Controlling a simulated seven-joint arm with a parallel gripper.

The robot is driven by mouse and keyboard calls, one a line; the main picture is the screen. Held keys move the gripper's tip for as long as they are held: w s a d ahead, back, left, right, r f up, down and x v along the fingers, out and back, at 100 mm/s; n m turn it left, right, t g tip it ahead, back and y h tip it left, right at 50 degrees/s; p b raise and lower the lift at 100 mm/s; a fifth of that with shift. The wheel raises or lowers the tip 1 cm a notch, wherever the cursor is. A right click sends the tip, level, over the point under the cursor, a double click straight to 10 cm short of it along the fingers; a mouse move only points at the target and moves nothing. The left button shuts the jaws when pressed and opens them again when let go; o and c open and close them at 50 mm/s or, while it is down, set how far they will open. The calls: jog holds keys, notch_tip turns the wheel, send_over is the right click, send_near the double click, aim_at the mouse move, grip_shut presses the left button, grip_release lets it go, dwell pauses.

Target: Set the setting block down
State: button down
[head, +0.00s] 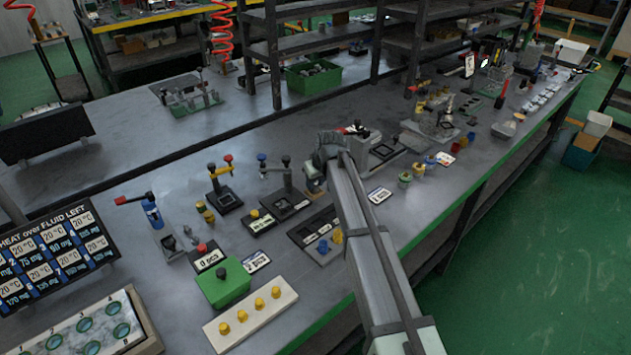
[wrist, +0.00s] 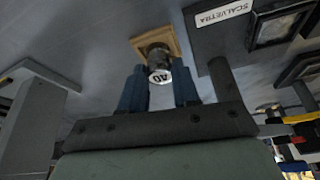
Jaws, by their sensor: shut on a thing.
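My gripper (wrist: 159,82) is shut on the setting block (wrist: 157,58), as the wrist view shows. The block has a dark round body with a white, marked end face and a square, wood-coloured part behind it. The blue fingers lie on either side of the round body. In the head view my gripper (head: 314,182) is over the workbench, close to the dark trays in the middle. My arm covers much of that area, and I cannot make out the block there. I cannot tell whether the block touches the bench.
A labelled dark plate (wrist: 222,50) with a framed recess is near the block. Upright valve stands (head: 222,190) and (head: 285,195) are left of my gripper. A green box (head: 223,285) and a pale strip with yellow knobs (head: 250,318) are in front.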

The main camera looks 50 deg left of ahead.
jog(key=c, duration=0.8)
grip_release()
jog(key=shift+f, duration=0.1)
jog(key=v, duration=1.2)
jog(key=shift+a, duration=0.1)
